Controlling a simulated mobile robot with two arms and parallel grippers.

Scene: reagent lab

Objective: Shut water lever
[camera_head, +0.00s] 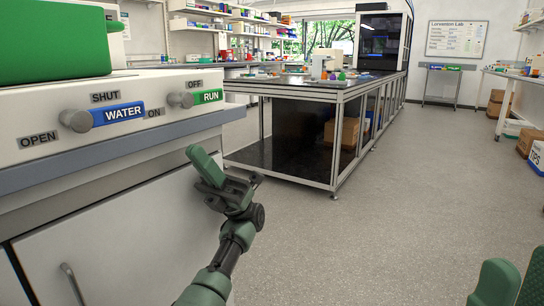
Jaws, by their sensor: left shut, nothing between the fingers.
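The water lever (76,120) is a grey stub on the front of the pale machine at the left, beside a blue WATER plate (118,114). An OPEN label (39,139) is to its lower left and a SHUT label (105,97) above it. The stub sticks out to the left, on the OPEN side; its exact angle is hard to tell. My left gripper (205,165) is shut and empty, to the right of and below the lever, well apart from it. Green parts of my right arm (495,283) show at the bottom right edge; its jaws are unclear.
A similar grey lever (181,100) sits beside a green RUN plate (208,96), with ON and OFF labels. A green cover (50,45) tops the machine. A lab bench (336,88) stands beyond. The floor (380,220) to the right is clear.

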